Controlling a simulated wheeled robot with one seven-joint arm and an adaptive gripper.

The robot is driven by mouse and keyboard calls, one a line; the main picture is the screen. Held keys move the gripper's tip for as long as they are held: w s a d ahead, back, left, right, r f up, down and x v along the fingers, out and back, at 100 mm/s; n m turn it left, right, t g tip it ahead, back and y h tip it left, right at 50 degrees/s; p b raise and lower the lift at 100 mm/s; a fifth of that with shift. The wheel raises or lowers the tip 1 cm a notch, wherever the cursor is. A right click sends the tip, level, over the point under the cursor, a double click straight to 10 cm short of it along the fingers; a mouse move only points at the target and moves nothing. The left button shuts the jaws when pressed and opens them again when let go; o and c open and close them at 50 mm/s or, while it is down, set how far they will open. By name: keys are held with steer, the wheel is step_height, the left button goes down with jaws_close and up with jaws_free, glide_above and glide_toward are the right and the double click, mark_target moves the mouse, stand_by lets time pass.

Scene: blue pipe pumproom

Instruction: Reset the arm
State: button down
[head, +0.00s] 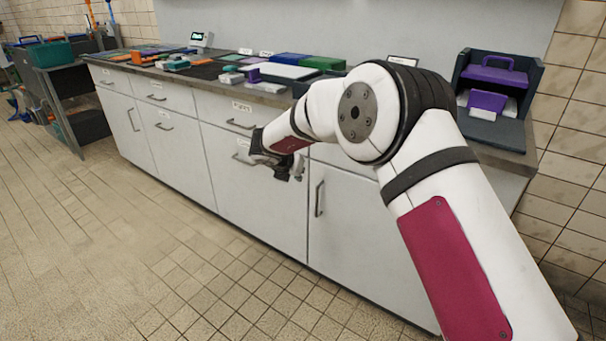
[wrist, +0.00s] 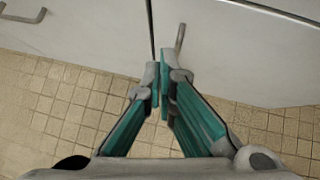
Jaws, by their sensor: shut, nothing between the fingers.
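My gripper (head: 291,173) shows in the head view at the end of my white and magenta arm, in front of the white cabinet doors and below the countertop. In the wrist view my gripper (wrist: 158,75) has its teal-sided fingers together at the tips. Nothing shows between them. The fingers point towards the cabinet front (wrist: 235,50), with the tiled floor below. I cannot tell the exact gap between the fingertips and the doors.
A long counter (head: 265,97) holds trays, boxes and small devices. A dark open case with a purple handled box (head: 494,76) stands at its right end. A dark shelf cart (head: 70,80) stands at the left. The tiled floor (head: 130,230) in front is clear.

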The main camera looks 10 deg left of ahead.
step_height(320, 180, up, 21)
steer(key=s+d+n+t+y, duration=0.1)
steer(key=n+t+y, duration=0.3)
steer(key=n, duration=0.7)
steer(key=s+d+r+n+g+y, duration=0.3)
steer(key=s+d+r+n+y, duration=0.2)
steer(key=s+r+n, duration=0.5)
steer(key=s+d+f+n+g+h, duration=0.25)
steer(key=s+d+f+n, duration=0.5)
steer(key=s, duration=0.85)
steer(key=s+d+f+n+g+h, duration=0.2)
steer(key=s+d+n+g, duration=0.2)
steer(key=s+d, duration=0.9)
steer(key=s+d+f+n+g+h, duration=0.35)
steer(key=s+d+n, duration=0.3)
steer(key=s, duration=1.15)
step_height(320, 180, up, 26)
steer(key=t+p, duration=0.4)
steer(key=p, duration=2.1)
steer(key=shift+w+d+r+m+t+y+p, duration=0.15)
steer(key=shift+d+r+m+t+y+p, duration=0.15)
steer(key=shift+y, duration=0.1)
